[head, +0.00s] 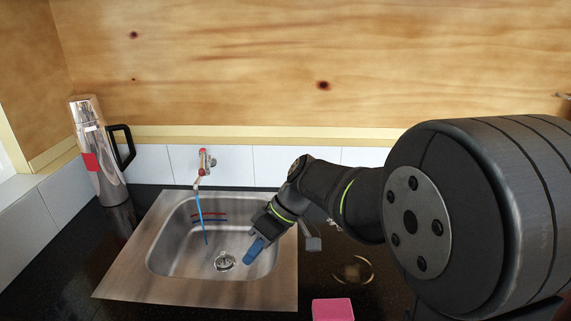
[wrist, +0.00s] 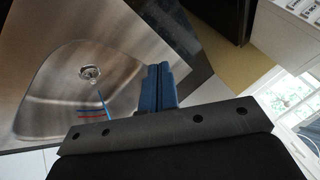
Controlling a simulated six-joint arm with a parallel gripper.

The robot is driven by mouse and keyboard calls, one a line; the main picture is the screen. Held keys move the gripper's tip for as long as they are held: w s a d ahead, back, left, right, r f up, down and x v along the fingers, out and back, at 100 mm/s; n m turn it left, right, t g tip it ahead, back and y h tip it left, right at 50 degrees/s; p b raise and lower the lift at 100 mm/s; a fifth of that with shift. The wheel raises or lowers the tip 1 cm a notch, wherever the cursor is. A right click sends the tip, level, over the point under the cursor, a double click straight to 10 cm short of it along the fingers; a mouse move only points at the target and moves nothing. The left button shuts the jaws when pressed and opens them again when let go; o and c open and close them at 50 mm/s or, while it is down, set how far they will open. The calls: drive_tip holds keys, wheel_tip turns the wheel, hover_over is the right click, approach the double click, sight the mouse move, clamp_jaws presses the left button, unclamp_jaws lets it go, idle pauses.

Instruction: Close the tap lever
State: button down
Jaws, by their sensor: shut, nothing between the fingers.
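The tap (head: 204,160) is on the white tiled wall behind the sink, with a red part at its top. A thin blue stream (head: 201,215) runs from its spout down into the basin. The lever's exact position is too small to tell. My gripper (head: 255,250) is over the right side of the sink basin, in front of and to the right of the tap, apart from it. Its blue fingers (wrist: 157,88) are shut together and empty. In the wrist view the blue stream (wrist: 104,103) shows, but the tap is hidden.
The steel sink (head: 125,275) is set in a dark counter (head: 60,270). A steel flask (head: 100,160) with a black handle stands at the left. A pink block (head: 333,310) lies at the front. A round ring-shaped item (head: 353,270) lies right of the sink.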

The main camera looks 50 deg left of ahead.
drive_tip(key=a+m+g+y, duration=0.3)
drive_tip(key=a+m+y, duration=0.15)
drive_tip(key=a, duration=0.45)
drive_tip(key=m+t+y, duration=0.5)
drive_tip(key=m+y, duration=0.7)
drive_tip(key=m, duration=0.4)
approach(202, 161)
drive_tip(key=shift+s+a+r+h, duration=0.15)
drive_tip(key=shift+s+a, duration=0.3)
drive_tip(key=shift+a, duration=0.3)
drive_tip(key=shift+s+a+r+h, duration=0.1)
drive_tip(key=shift+s+a, duration=0.35)
drive_tip(key=shift+a, duration=0.35)
drive_tip(key=shift+s+a, duration=0.25)
drive_tip(key=shift+s, duration=0.4)
drive_tip(key=shift+s+a, duration=0.3)
drive_tip(key=shift+s, duration=0.35)
drive_tip(key=shift+s+a, duration=0.25)
drive_tip(key=shift+s, duration=0.4)
